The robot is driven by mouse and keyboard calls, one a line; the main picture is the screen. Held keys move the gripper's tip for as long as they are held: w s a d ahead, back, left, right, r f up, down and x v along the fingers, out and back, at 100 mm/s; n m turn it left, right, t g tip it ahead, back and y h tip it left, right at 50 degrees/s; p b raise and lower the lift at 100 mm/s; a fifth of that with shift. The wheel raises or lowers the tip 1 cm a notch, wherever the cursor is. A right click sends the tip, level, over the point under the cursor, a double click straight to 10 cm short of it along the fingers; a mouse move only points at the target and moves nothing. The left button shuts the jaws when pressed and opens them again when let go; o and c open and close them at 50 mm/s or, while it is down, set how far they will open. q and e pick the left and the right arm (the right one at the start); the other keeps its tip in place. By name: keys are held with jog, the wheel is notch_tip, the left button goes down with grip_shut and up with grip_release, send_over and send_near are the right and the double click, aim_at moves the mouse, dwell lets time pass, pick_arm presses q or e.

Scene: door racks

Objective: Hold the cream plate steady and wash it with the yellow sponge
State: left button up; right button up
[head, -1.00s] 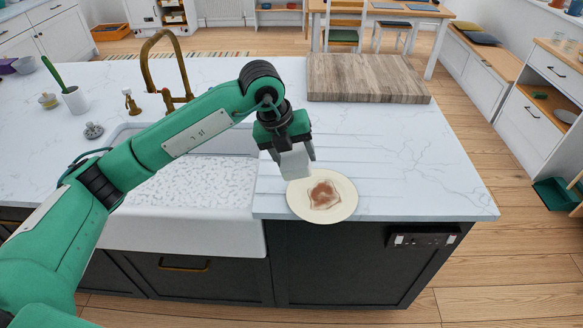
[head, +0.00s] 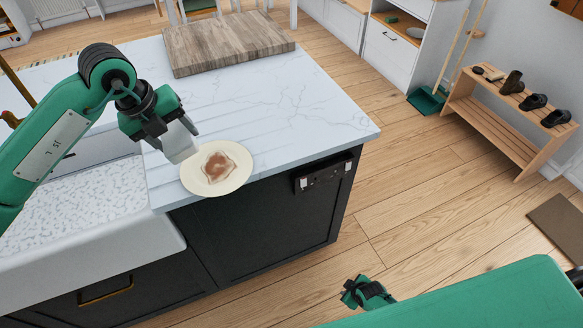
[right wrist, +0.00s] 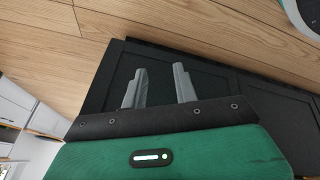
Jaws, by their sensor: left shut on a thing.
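The round cream plate (head: 237,181) lies on the white worktop near its front edge, right of the sink. It has a brown smear (head: 217,167) with a pale border in its middle. My left gripper (head: 182,150) comes down at the plate's upper left rim and is shut on it; the fingertips' exact grip is hard to see. My right gripper (right wrist: 160,82) is open and empty in the right wrist view, with the dark cabinet front beyond it. In the head view it is low at the bottom, in front of the island, partly shown. I see no yellow sponge in these frames.
A wooden board (head: 228,44) lies at the back of the worktop. The white sink (head: 95,215) is left of the plate. The worktop right of the plate is clear.

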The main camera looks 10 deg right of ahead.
jog(key=w+a+r+n+t+y, duration=0.25)
jog(key=w+r+n, duration=0.25)
jog(key=w+r, duration=0.75)
jog(key=w+a+r+n+t+y, duration=0.1)
jog(key=w+a+r+n, duration=0.3)
jog(key=w+r, duration=0.8)
jog(key=s+a+r+n+y, duration=0.1)
jog(key=a+r+n, duration=0.2)
jog(key=r, duration=0.6)
jog(key=s+a+r+n+y, duration=0.2)
jog(key=r+n, duration=0.1)
jog(key=r, duration=0.5)
jog(key=n+g+y, duration=0.2)
jog(key=n, duration=0.5)
send_near(248, 175)
jog(key=f+v, duration=0.1)
jog(key=v, duration=0.3)
jog(key=x, duration=1.1)
jog(key=shift+w+a+r, duration=0.1)
jog(key=shift+a+r, duration=0.1)
jog(key=shift+r, duration=0.15)
grip_shut()
